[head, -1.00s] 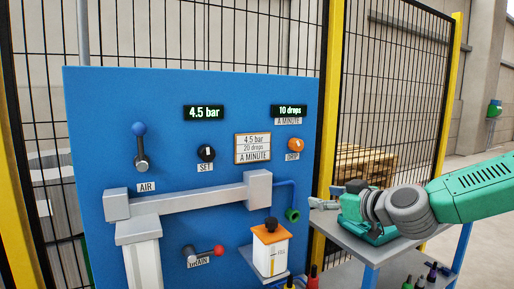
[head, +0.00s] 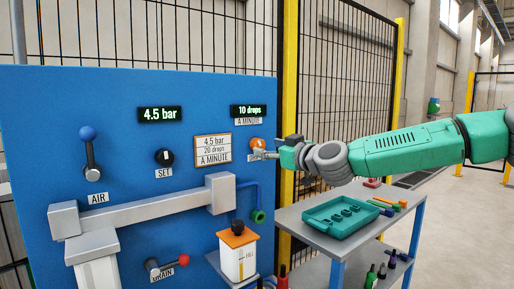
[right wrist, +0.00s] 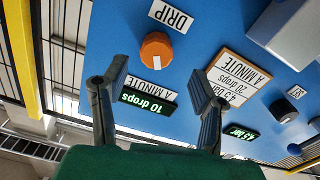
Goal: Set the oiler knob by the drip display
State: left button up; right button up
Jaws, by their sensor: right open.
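The orange oiler knob (head: 257,143) is on the blue panel under the drip display (head: 249,111), which reads "10 drops" above an "A MINUTE" label. My right gripper (head: 265,153) is at the knob and hides part of it and the DRIP label. In the right wrist view, which is upside down, the knob (right wrist: 156,48) with its white mark towards the display (right wrist: 148,102) lies beyond the gap between the open fingers (right wrist: 160,90). The fingers appear apart from it. A card (head: 212,149) reads "4.5 bar, 20 drops A MINUTE". My left gripper is out of view.
The pressure display (head: 160,114) reads "4.5 bar" above the black SET knob (head: 165,157). The blue-topped AIR lever (head: 89,150), grey pipe (head: 150,211), DRAIN valve (head: 166,268) and oil cup (head: 238,253) are on the panel. A grey table (head: 310,248) carries a green tray (head: 335,230).

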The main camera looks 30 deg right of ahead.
aim_at(261, 146)
jog(key=w, duration=0.3)
jog(key=w+d, duration=0.1)
jog(key=shift+w+f, duration=0.25)
jog(key=shift+w, duration=0.1)
jog(key=shift+w+a+r, duration=0.1)
jog(key=shift+w+a, duration=0.15)
jog(key=shift+w, duration=0.1)
jog(key=shift+a+r, duration=0.1)
jog(key=shift+a, duration=0.25)
jog(key=shift+d, duration=0.1)
jog(key=c, duration=1.1)
jog(key=shift+d, duration=0.15)
